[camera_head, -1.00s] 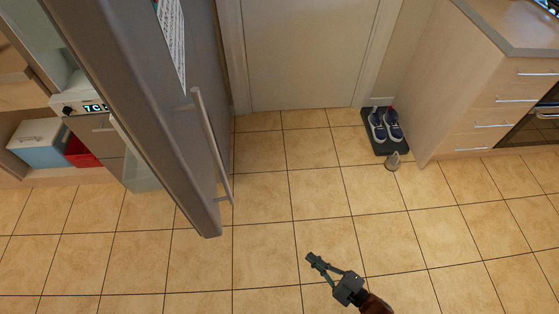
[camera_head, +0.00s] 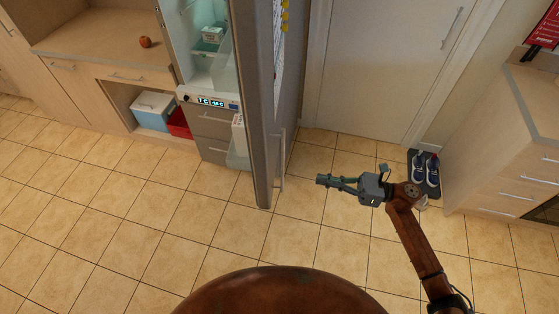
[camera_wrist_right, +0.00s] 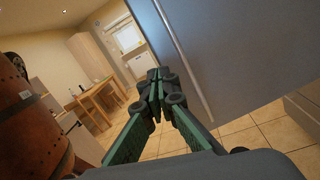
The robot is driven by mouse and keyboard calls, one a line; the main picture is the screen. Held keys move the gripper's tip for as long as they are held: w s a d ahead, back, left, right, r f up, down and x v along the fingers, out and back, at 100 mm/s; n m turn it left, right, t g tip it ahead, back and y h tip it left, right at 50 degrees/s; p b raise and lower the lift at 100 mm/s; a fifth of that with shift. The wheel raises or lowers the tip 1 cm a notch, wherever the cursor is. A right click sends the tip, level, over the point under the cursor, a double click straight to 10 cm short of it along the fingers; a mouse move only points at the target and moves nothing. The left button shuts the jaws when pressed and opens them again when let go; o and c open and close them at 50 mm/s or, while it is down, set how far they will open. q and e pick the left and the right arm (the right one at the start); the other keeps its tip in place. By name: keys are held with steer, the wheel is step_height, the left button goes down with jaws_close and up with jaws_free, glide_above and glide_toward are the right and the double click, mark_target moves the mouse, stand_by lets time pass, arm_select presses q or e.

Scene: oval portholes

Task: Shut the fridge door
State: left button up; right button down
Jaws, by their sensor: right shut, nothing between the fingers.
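The grey fridge door (camera_head: 257,100) stands open, seen nearly edge-on in the head view, with the lit fridge interior (camera_head: 205,45) to its left. Its long bar handle (camera_head: 280,160) is on the right-hand face. My right gripper (camera_head: 322,180) is shut and empty, to the right of the handle and apart from it, pointing left. In the right wrist view the gripper fingers (camera_wrist_right: 156,80) are together, and the door face (camera_wrist_right: 235,60) with its handle (camera_wrist_right: 185,60) fills the upper right. My left gripper is not in view.
Shoes on a dark mat (camera_head: 424,172) lie right of my arm, by a drawer cabinet (camera_head: 510,150). A counter (camera_head: 100,40) with a reddish round item (camera_head: 145,42) stands left of the fridge. Blue (camera_head: 152,110) and red boxes sit below it. The tiled floor (camera_head: 120,220) in front is clear.

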step_height(320, 180, up, 4)
steer(key=r+n+g+h+p, duration=0.1)
steer(key=n+p, duration=0.1)
steer(key=n, duration=0.1)
steer(key=p, duration=0.4)
glide_toward(268, 167)
steer(key=shift+g, duration=0.3)
steer(key=a, duration=0.1)
steer(key=w+a, duration=0.1)
steer(key=a, duration=0.3)
steer(key=shift+w+a+f, duration=0.25)
steer(key=shift+w+f, duration=0.05)
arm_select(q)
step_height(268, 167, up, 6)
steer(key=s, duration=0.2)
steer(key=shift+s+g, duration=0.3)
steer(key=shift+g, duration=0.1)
arm_select(e)
steer(key=shift+a+f, duration=0.1)
steer(key=shift+a, duration=0.5)
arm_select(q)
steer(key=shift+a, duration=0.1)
